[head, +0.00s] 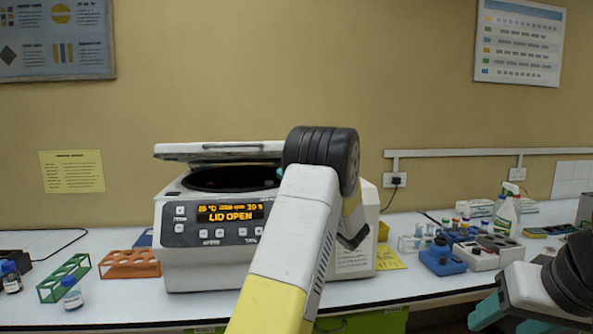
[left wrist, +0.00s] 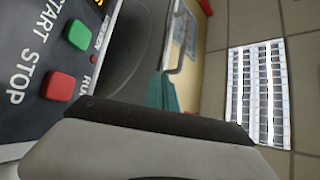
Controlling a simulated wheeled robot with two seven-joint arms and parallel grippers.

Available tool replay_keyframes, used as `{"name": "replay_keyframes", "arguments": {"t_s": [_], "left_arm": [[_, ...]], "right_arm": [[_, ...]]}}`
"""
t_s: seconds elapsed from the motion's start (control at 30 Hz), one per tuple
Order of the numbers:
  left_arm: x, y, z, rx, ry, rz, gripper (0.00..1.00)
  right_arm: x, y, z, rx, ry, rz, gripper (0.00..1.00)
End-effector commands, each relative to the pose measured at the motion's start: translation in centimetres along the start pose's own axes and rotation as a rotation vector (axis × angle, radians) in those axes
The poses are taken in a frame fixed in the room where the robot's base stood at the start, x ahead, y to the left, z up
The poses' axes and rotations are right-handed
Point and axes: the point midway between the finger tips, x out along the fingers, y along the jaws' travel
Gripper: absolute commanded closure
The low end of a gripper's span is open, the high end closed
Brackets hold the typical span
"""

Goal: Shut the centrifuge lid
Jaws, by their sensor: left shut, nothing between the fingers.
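The white centrifuge (head: 212,272) stands on the bench, and its display (head: 230,213) reads "LID OPEN". Its lid (head: 200,150) is raised above the dark bowl (head: 215,180), seen almost edge-on. My left arm crosses in front of the centrifuge's right half. Of my left gripper (head: 277,174), only a teal bit shows past the dark wrist, near the lid's right part; contact cannot be told. Teal shows in the left wrist view (left wrist: 167,95), near the panel's green START button (left wrist: 78,36) and red STOP button (left wrist: 58,85). My right gripper (head: 487,312) is partly cut off at lower right.
An orange rack (head: 130,265), a green rack (head: 62,280) and small bottles (head: 72,294) stand left of the centrifuge. Blue and white lab items (head: 442,258) and a spray bottle (head: 507,215) stand to the right. The wall is behind.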

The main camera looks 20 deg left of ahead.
Motion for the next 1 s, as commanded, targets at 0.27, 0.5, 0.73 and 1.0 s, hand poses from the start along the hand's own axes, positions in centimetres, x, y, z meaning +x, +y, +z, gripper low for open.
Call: {"name": "replay_keyframes", "arguments": {"t_s": [0.27,0.5,0.73,1.0], "left_arm": [[0.4,-1.1,0.5,0.069,-0.062,0.055,0.78],[8.1,-5.4,2.6,0.344,-0.177,0.36,0.78],[11.7,-9.3,3.0,0.492,-0.108,0.547,0.78],[13.8,-9.1,3.3,0.524,-0.083,0.576,0.78]], "right_arm": [[0.0,0.0,0.0,0.0,0.0,0.0,0.45],[0.0,0.0,0.0,0.0,0.0,0.0,0.45],[0.0,0.0,0.0,0.0,0.0,0.0,0.45],[0.0,0.0,0.0,0.0,0.0,0.0,0.45]]}}
